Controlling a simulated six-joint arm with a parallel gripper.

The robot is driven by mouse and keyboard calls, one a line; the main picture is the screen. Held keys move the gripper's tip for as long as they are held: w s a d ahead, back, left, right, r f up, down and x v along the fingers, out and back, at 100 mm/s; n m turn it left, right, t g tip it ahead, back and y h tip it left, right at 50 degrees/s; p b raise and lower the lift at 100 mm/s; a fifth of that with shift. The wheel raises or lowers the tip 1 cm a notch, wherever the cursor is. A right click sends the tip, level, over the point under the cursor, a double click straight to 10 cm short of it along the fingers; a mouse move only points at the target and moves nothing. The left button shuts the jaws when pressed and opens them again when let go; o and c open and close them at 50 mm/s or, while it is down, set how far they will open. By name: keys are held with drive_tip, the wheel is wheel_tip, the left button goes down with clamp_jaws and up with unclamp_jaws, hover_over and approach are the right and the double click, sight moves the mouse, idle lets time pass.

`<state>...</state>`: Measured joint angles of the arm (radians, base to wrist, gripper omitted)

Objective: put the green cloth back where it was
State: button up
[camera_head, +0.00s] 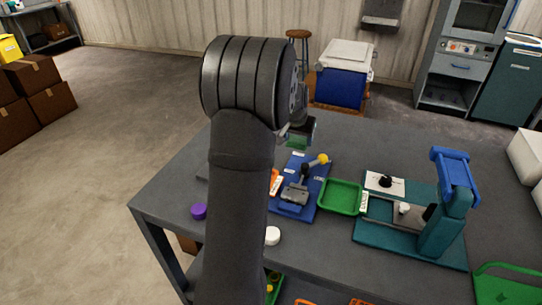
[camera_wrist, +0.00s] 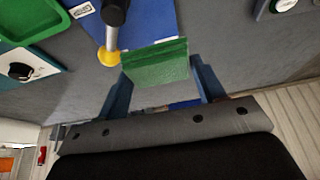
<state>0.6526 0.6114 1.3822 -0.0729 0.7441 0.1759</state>
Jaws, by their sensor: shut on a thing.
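The green cloth (camera_wrist: 155,63) is a small, flat-looking green piece between the two blue fingers of my gripper (camera_wrist: 163,74) in the wrist view. My gripper is shut on it. In the head view, a bit of the green cloth (camera_head: 297,142) shows just under my gripper (camera_head: 299,130). It is held above the back part of the grey table, apart from the things below. My own arm hides part of the table. I cannot tell from these frames which spot the cloth came from.
Near the cloth, a blue board (camera_head: 316,196) carries a lever with a yellow knob (camera_head: 322,159). A green tray (camera_head: 340,197) and a teal press (camera_head: 440,225) stand to the right. A purple piece (camera_head: 199,211) and a white piece (camera_head: 272,236) lie nearer.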

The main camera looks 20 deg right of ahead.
drive_tip(key=w+a+f, duration=0.1)
drive_tip(key=w+f, duration=0.1)
drive_tip(key=w, duration=0.1)
drive_tip(key=w+a+f, duration=0.2)
drive_tip(key=w, duration=0.1)
drive_tip(key=w+a+f, duration=0.2)
drive_tip(key=w, duration=0.1)
drive_tip(key=shift+w+a+f, duration=0.15)
drive_tip(key=shift+a+f, duration=0.1)
drive_tip(key=shift+f, duration=2.05)
drive_tip(key=shift+f, duration=0.2)
drive_tip(key=o, duration=0.9)
drive_tip(key=shift+o, duration=0.2)
drive_tip(key=shift+r, duration=0.15)
drive_tip(key=v, duration=1.2)
